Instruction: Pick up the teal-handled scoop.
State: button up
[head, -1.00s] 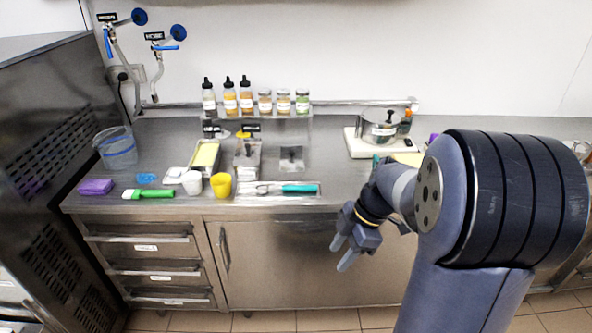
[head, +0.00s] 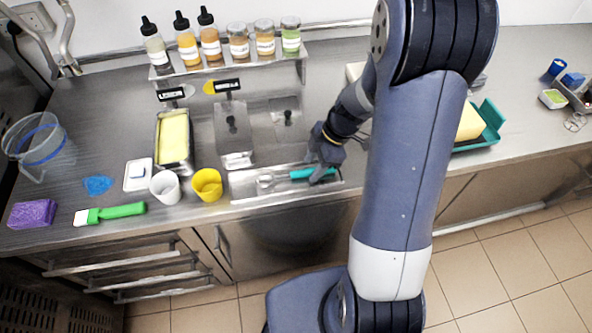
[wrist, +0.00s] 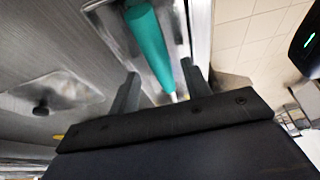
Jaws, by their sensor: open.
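The teal-handled scoop (head: 305,174) lies in a shallow steel tray (head: 240,190) near the counter's front edge, its metal end to the left and its teal handle to the right. My gripper (head: 318,174) is over the right part of the handle and hides some of it. In the wrist view the teal handle (wrist: 148,42) runs down between the two open fingers of my gripper (wrist: 160,84), with a pale tip at its lower end. The fingers stand apart on both sides. I cannot tell how far above the handle they are.
A yellow cup (head: 207,185) and a white cup (head: 165,187) stand left of the tray. Lidded steel pans (head: 233,135) sit behind it, below a shelf of bottles (head: 186,40). A green-handled brush (head: 110,213) and a purple sponge (head: 32,214) lie farther left.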

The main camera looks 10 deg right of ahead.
jog(key=shift+s+a+f, duration=0.1)
jog(key=shift+a+f, duration=0.1)
jog(key=shift+f, duration=0.3)
jog(key=shift+f+b, duration=0.1)
jog(key=shift+b, duration=0.2)
jog(key=shift+c, duration=0.3)
grip_shut()
